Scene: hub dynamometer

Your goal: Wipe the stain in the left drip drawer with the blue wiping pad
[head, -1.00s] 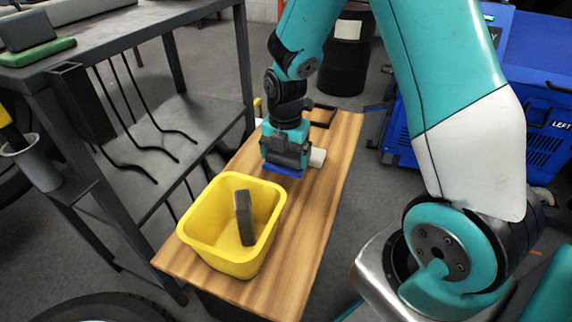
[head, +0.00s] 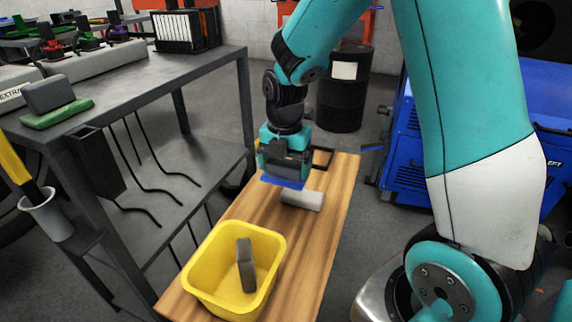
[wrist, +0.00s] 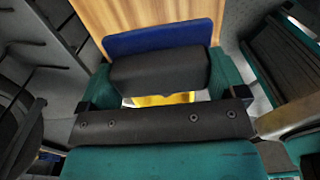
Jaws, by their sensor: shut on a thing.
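My gripper (head: 286,168) is shut on the dark grey handle of the blue wiping pad (head: 282,183), blue side down. The pad hangs a little above the wooden bench top. In the wrist view the pad (wrist: 150,36) shows as a blue edge behind its dark handle (wrist: 160,70), with a teal finger at each side. A blue machine (head: 410,150) stands at the right, partly behind my arm. I cannot make out the left drip drawer or a stain.
A yellow bin (head: 203,265) holding a grey block (head: 245,265) stands on the near wooden bench (head: 320,235). A pale block (head: 302,200) lies just right of the pad. A green pad (head: 57,114) lies on the dark metal rack. A black drum (head: 342,95) stands behind.

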